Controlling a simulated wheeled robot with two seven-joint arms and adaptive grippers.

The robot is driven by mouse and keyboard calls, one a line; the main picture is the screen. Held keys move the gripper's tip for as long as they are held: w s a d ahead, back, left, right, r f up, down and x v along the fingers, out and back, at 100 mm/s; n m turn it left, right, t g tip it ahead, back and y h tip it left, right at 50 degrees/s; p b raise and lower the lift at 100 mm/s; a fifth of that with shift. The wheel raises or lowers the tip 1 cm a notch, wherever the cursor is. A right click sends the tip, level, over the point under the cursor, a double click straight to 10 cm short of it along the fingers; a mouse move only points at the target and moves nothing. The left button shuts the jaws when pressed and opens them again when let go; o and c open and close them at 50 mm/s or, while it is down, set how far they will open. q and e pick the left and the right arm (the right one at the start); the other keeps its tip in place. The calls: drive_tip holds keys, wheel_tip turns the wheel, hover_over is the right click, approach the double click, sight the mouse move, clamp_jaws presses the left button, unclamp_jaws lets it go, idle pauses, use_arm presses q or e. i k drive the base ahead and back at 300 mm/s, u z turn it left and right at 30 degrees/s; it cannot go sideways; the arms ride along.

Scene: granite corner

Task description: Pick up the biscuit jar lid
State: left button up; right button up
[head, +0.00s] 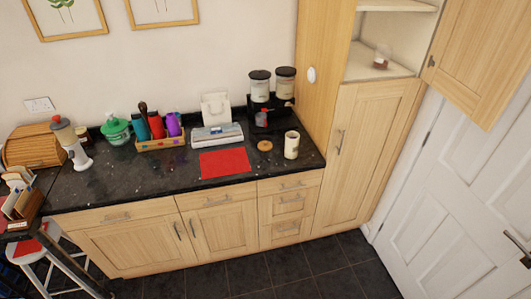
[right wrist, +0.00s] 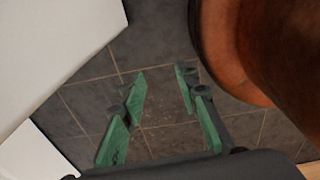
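A round tan-brown disc, which looks like the biscuit jar lid (head: 265,146), lies flat on the dark granite counter. A cream cylindrical jar (head: 291,146) stands upright just to its right, a small gap apart. The jar's top looks uncovered, but it is small in the head view. My right gripper (right wrist: 160,82) shows only in the right wrist view. Its green-padded fingers are apart with nothing between them, above dark floor tiles and away from the counter. Neither gripper shows in the head view.
A red mat (head: 225,163) lies left of the lid. A black dispenser stand (head: 261,119) with two canisters is behind it. A tall cupboard (head: 374,150) closes the counter's right end. A large brown rounded object (right wrist: 275,45), unidentified, is close to my right gripper.

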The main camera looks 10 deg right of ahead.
sight(264, 145)
drive_tip(key=u, duration=0.55)
drive_tip(key=i, duration=0.75)
drive_tip(key=u, duration=0.55)
drive_tip(key=i, duration=0.75)
drive_tip(key=z, duration=0.15)
